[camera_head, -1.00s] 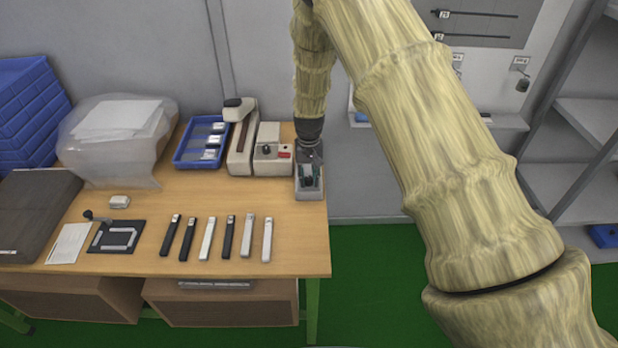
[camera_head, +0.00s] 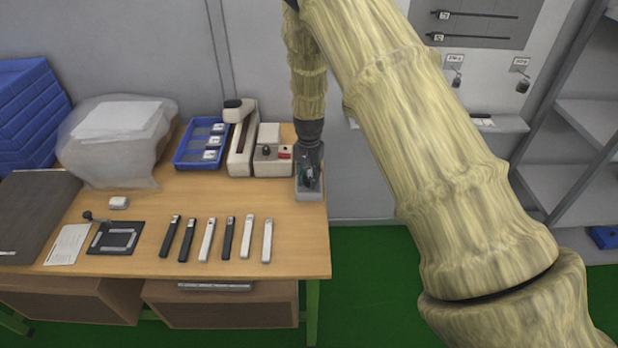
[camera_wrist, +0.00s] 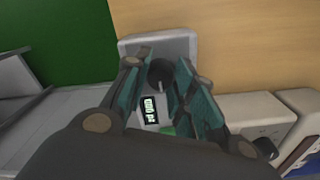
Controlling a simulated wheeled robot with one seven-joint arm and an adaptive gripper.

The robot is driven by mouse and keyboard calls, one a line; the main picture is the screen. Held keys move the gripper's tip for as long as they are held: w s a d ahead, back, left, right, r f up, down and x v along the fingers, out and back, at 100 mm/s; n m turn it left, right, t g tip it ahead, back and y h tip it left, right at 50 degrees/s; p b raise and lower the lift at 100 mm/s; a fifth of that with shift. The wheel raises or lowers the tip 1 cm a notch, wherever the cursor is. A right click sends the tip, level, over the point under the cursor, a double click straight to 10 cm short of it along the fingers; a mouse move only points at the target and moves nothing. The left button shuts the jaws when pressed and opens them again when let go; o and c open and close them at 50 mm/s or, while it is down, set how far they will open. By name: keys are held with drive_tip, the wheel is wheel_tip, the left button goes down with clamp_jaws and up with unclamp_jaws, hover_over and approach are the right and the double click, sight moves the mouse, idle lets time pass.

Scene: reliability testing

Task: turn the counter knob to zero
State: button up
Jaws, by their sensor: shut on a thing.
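The counter (camera_wrist: 182,47) is a small light-grey box at the right back corner of the table; it also shows in the head view (camera_head: 310,195), mostly covered by my gripper. Its dark round knob (camera_wrist: 160,74) lies between my two teal fingers in the wrist view. A display (camera_wrist: 150,110) with digits sits beside the knob, but the digits are too small and tilted to read surely. A green patch (camera_wrist: 168,131) shows near it. My gripper (camera_wrist: 161,80) points down over the counter and is shut on the knob; it also shows in the head view (camera_head: 309,180).
A grey device with a black knob and red part (camera_head: 272,160) stands just left of the counter. Beyond it are a long beige device (camera_head: 241,150) and a blue tray (camera_head: 190,155). Several black and silver bars (camera_head: 228,238) lie in front. Right of the table is open floor.

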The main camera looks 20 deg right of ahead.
sight(309, 178)
drive_tip(key=o, duration=1.1)
drive_tip(key=shift+c, duration=0.2)
drive_tip(key=shift+r, duration=0.1)
wheel_tip(309, 178, up, 12)
